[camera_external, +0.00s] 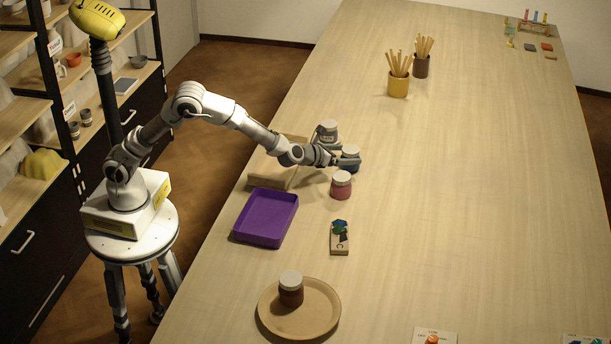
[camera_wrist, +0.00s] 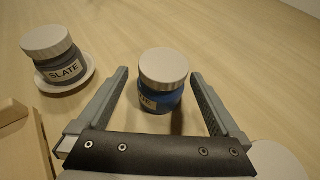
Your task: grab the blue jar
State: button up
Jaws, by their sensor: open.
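The blue jar (camera_wrist: 160,98) has a white lid and a partly visible label. In the wrist view it stands upright between the two open fingers of my gripper (camera_wrist: 160,90), with a gap on each side. In the external view the blue jar (camera_external: 351,163) stands on the table at the end of my arm. There my gripper (camera_external: 343,160) is around or right beside the jar, and its fingers are partly hidden.
A grey jar labelled SLATE (camera_wrist: 62,68) stands on a white saucer (camera_wrist: 75,85) to the left. A red-pink jar (camera_external: 341,189) is close in front of the blue jar. A purple tray (camera_external: 239,236) and a wooden block (camera_external: 268,181) lie nearer my base.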

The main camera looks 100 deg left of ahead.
jog(key=shift+w+r+x, duration=0.1)
jog(key=shift+r+x, duration=0.05)
jog(key=shift+x, duration=1.15)
jog(key=shift+w+r+x, duration=0.1)
jog(key=shift+r+x, duration=0.1)
jog(key=shift+x, duration=1.1)
grip_shut()
